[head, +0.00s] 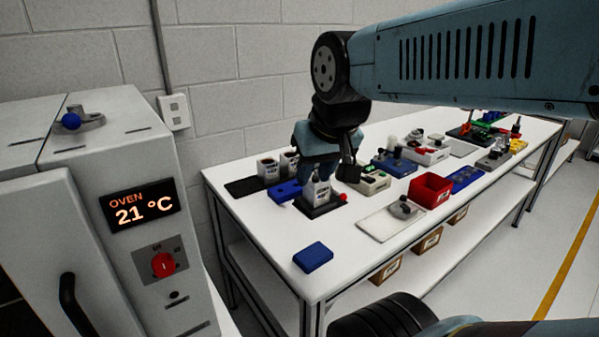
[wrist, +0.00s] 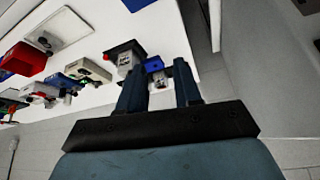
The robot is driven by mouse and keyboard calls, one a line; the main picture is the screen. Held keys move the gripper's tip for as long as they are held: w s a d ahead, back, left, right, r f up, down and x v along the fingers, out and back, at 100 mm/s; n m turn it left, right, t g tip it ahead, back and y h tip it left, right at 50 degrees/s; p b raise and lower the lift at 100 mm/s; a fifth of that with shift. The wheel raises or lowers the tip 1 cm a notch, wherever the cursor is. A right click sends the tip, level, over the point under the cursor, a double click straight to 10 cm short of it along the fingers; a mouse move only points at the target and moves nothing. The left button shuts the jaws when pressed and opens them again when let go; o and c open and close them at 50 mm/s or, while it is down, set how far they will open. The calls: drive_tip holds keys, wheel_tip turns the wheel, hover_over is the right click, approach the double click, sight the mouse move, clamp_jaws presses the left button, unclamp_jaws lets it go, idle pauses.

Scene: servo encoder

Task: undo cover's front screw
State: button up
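A white and grey upright unit with a dark label (head: 318,190) stands on a black base plate (head: 325,207) near the front of the bench; I take it to be the servo with its cover. The front screw is too small to make out. My gripper (head: 318,175) points down over this unit and hides its upper part. In the wrist view my gripper (wrist: 161,66) has its two blue fingers apart with nothing held between them. The labelled unit (wrist: 125,62) shows there beyond the left finger, partly hidden by it. I cannot tell whether they touch.
A blue block (head: 285,191) and two labelled canisters (head: 268,168) stand close left of the unit. A cream box (head: 372,181), a red bin (head: 430,189) and a white tray (head: 385,228) are to the right. A blue pad (head: 313,256) lies in front.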

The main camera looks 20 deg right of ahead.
drive_tip(key=w+d+m+g+h, duration=0.2)
drive_tip(key=w+d+m+g, duration=0.1)
drive_tip(key=w+m, duration=0.65)
drive_tip(key=m+g+h, duration=0.2)
drive_tip(key=m, duration=0.4)
approach(315, 178)
drive_tip(key=shift+m+h, duration=0.25)
drive_tip(key=shift+h, duration=0.05)
drive_tip(key=x, duration=0.7)
drive_tip(key=shift+w+a+f, duration=0.1)
drive_tip(key=shift+w+f, duration=0.05)
drive_tip(key=shift+f, duration=0.3)
drive_tip(key=shift+c, duration=0.3)
clamp_jaws()
